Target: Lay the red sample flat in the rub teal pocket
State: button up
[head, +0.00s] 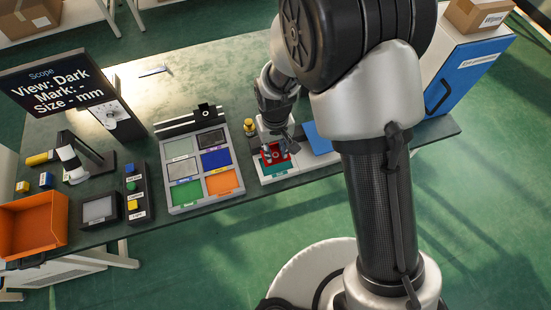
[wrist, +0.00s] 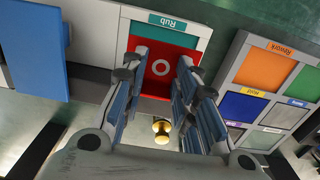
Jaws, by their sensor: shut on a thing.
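The red sample (head: 270,150) is a square red plate with a pale ring, also seen in the wrist view (wrist: 146,72). My gripper (head: 277,153) is shut on it, with a finger on either side of the plate in the wrist view (wrist: 162,72). The rub teal pocket (head: 279,168) lies in a white holder, its teal label at the outer edge. The sample covers most of the pocket, and a teal strip shows beside it. I cannot tell whether the sample touches the pocket floor. The fingers hide part of the plate.
A grey rack (head: 169,173) with several coloured pockets stands left of the white holder. A brass knobbed weight (head: 249,127) stands behind the holder. A blue panel (head: 318,137) is to the right. A scope screen (head: 50,87) and an orange bin (head: 30,222) stand further left.

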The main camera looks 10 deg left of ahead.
aim_at(276, 154)
jog(key=shift+f+b, duration=0.7)
jog(key=shift+f, duration=1.85)
jog(key=shift+f, duration=0.2)
jog(key=o, duration=1.1)
jog(key=shift+c, duration=0.2)
notch_tip(276, 154, up, 12)
jog(key=p, duration=0.4)
jog(key=shift+r, duration=0.2)
